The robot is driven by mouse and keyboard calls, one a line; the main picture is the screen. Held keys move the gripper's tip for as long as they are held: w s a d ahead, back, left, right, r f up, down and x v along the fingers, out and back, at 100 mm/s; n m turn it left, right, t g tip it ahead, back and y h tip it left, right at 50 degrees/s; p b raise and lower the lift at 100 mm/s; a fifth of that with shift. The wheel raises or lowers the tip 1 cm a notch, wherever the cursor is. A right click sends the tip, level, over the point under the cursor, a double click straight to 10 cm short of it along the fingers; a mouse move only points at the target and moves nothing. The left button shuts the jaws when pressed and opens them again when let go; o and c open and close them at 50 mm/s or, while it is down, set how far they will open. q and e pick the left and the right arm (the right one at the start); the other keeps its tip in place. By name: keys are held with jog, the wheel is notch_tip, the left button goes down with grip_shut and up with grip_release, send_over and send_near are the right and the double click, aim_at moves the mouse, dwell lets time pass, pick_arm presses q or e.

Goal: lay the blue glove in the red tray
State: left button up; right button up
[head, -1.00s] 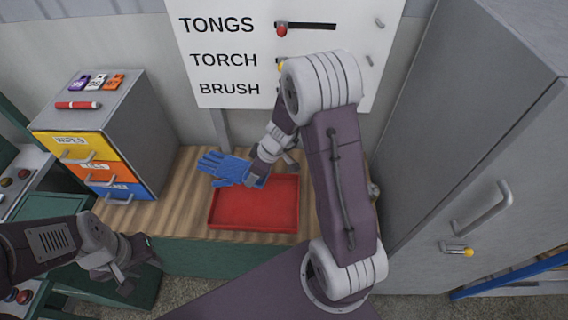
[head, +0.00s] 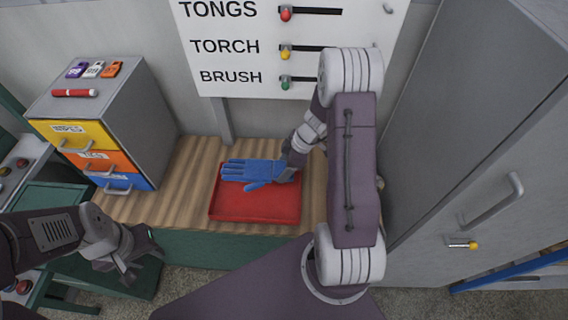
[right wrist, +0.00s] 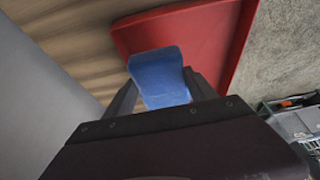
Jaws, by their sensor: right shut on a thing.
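The blue glove (head: 250,171) is over the back part of the red tray (head: 255,207), its fingers pointing left. I cannot tell whether it touches the tray floor. My right gripper (head: 288,171) is shut on the glove's cuff at the tray's back right. In the right wrist view the blue cuff (right wrist: 160,78) sits between the two fingers of my right gripper (right wrist: 160,95), with the red tray (right wrist: 215,40) beyond it. My left gripper (head: 138,257) is at the lower left, away from the tray; its jaw opening is unclear.
The tray lies on a wooden bench (head: 190,185). A drawer cabinet (head: 120,125) with yellow, orange and blue drawers stands to the left. A tall grey cabinet (head: 465,120) stands to the right. A white board (head: 290,60) with labelled sliders is behind.

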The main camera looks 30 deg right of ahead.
jog(key=shift+f+b, duration=1.9)
jog(key=shift+b, duration=0.5)
jog(key=shift+r, duration=0.1)
jog(key=o, duration=1.5)
jog(key=shift+c, duration=0.2)
jog(key=shift+r, duration=0.1)
jog(key=v, duration=0.8)
jog(key=shift+s+d+r, duration=0.1)
jog(key=shift+r, duration=0.3)
